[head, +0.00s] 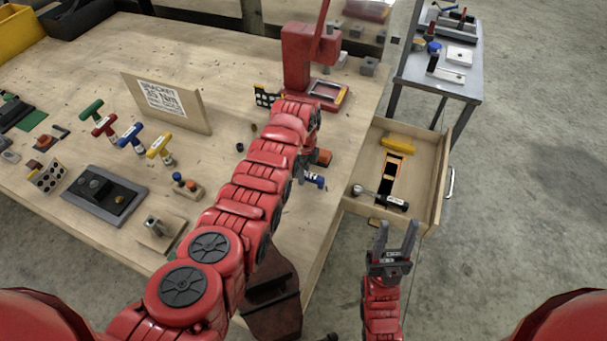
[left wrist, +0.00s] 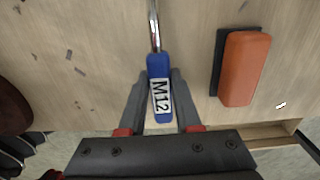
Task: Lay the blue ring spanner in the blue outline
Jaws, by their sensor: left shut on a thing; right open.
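The blue ring spanner (head: 316,180) shows as a short blue handle at my left gripper (head: 308,172), over the right edge of the workbench. In the left wrist view the spanner's blue handle (left wrist: 158,65) bears an M12 label, and a thin metal shaft runs from it toward the top edge. My left gripper (left wrist: 159,100) is shut on the handle there; the ring end is out of that view. My right gripper (head: 396,235) is open and empty, just in front of the drawer. I cannot make out a blue outline in either view.
An open drawer (head: 436,188) at the right holds a yellow object (head: 398,145), an orange-edged dark strip (head: 393,166) and a black-handled tool (head: 385,198). An orange-and-black block (left wrist: 243,68) lies beside the spanner. A red press (head: 300,62) stands behind. Colored T-handles (head: 130,137) stand left.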

